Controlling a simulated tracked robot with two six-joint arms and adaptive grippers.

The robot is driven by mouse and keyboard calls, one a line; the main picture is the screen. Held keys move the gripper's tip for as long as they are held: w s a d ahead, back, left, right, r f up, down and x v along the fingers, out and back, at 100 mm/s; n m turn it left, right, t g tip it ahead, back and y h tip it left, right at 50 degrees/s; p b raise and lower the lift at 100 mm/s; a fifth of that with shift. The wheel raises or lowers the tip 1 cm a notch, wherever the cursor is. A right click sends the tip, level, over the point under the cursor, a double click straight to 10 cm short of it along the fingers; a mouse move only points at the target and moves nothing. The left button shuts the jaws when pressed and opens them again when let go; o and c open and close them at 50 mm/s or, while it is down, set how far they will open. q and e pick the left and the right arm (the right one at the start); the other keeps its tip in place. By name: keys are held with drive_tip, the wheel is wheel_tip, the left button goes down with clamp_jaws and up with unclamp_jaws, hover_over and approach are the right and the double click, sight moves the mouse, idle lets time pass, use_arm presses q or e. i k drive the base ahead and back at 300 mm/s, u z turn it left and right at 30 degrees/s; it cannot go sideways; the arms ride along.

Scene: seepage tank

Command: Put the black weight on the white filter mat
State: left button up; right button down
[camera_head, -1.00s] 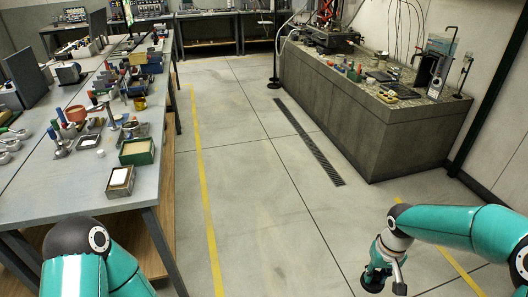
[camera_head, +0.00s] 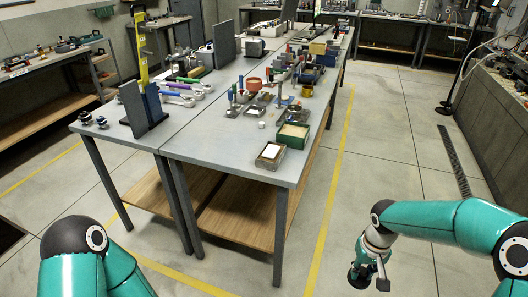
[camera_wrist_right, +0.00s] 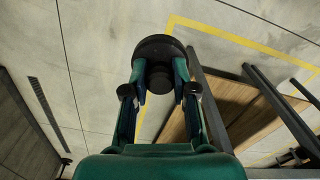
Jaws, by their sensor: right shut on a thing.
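My right gripper (camera_head: 362,275) hangs over the floor at the lower right of the head view, apart from the table. In the right wrist view its fingers (camera_wrist_right: 160,82) are shut on a round black weight (camera_wrist_right: 160,45), which has a wide disc and a narrower part. A white pad (camera_head: 270,151), which looks like the filter mat, lies in a small grey tray (camera_head: 266,164) near the table's front right corner. My left arm shows at the lower left of the head view, but its gripper is out of view.
The grey table (camera_head: 220,142) stands ahead. A green box (camera_head: 301,142) with a pale filling stands just behind the tray. Several small tools and a red bowl (camera_head: 253,83) crowd farther back. Open floor (camera_head: 375,150) lies right of the table.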

sight(272, 150)
drive_tip(key=u, duration=0.4)
drive_tip(key=k, duration=0.6)
drive_tip(key=u, duration=0.2)
drive_tip(key=i, duration=1.35)
drive_tip(key=z, duration=0.15)
